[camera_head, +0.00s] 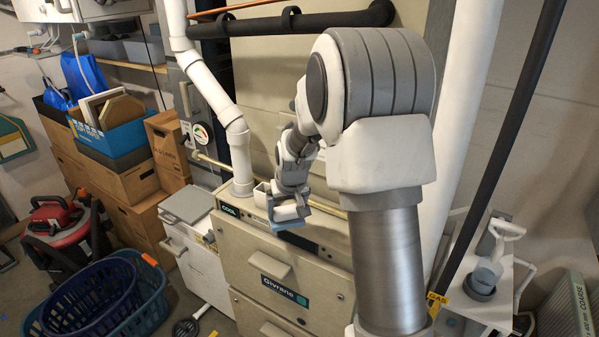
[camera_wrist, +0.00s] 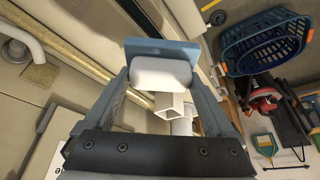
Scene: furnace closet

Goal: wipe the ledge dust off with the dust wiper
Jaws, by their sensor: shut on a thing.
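My gripper (camera_head: 289,207) is shut on the dust wiper, over the front top edge of the beige furnace (camera_head: 315,285). In the wrist view, the two fingers of my gripper (camera_wrist: 160,76) flank the wiper's white rounded body (camera_wrist: 160,73). The wiper's flat blue pad (camera_wrist: 162,51) lies beyond the fingertips. The blue pad also shows below my gripper in the head view (camera_head: 291,224). It is close to the furnace's front ledge (camera_head: 325,244), but I cannot tell whether it touches. I cannot make out any dust; my arm hides part of the furnace top.
A yellowish pipe (camera_head: 325,207) runs behind. Laundry baskets (camera_head: 90,300) and a red machine (camera_head: 62,220) stand on the floor at left. A dark pole (camera_head: 500,150) slants at right.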

